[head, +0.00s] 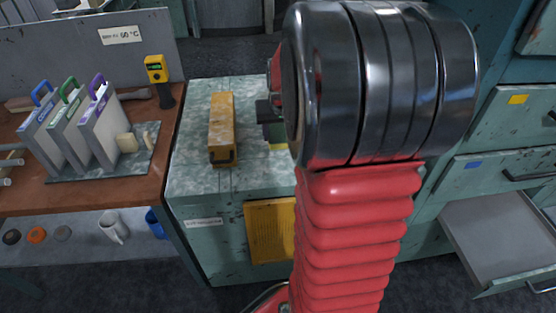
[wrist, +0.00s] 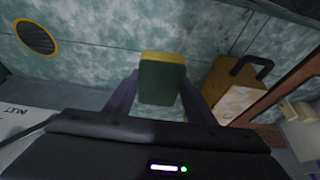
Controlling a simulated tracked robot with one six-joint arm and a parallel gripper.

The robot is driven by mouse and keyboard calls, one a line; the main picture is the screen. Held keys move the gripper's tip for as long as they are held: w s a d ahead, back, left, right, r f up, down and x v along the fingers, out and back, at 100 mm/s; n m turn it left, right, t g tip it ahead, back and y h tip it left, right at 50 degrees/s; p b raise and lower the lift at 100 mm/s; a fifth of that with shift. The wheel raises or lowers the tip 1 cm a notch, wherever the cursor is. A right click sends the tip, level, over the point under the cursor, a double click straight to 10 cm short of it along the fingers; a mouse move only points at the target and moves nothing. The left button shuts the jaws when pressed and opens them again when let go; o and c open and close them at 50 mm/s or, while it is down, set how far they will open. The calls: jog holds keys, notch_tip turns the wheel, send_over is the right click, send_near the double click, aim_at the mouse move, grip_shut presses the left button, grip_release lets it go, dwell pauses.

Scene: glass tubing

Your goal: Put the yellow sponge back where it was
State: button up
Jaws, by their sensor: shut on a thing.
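The sponge (wrist: 161,80) has a dark green face and a yellow layer along its far edge. It sits between the two fingers of my gripper (wrist: 160,98), which is shut on it. In the head view my gripper (head: 268,118) is over the worn green worktop (head: 200,165), right of a yellow box. The sponge shows there as a small green and yellow patch (head: 278,145) beside my arm, partly hidden by it. I cannot tell whether the sponge touches the worktop.
The yellow box (head: 222,130) with a black handle stands on the worktop; it is at right in the wrist view (wrist: 232,92). The left bench (head: 35,203) holds handled panels (head: 75,130) and a yellow meter (head: 156,68). A drawer (head: 500,235) is open at right.

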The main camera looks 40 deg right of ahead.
jog(key=shift+s+d, duration=0.1)
jog(key=shift+d, duration=0.1)
jog(key=shift+s+f, duration=0.1)
jog(key=shift+f, duration=0.4)
jog(key=shift+d+f, duration=0.1)
jog(key=shift+f, duration=2.55)
jog(key=shift+f, duration=0.1)
jog(key=shift+f, duration=1.75)
jog(key=o, duration=1.1)
jog(key=shift+f, duration=0.1)
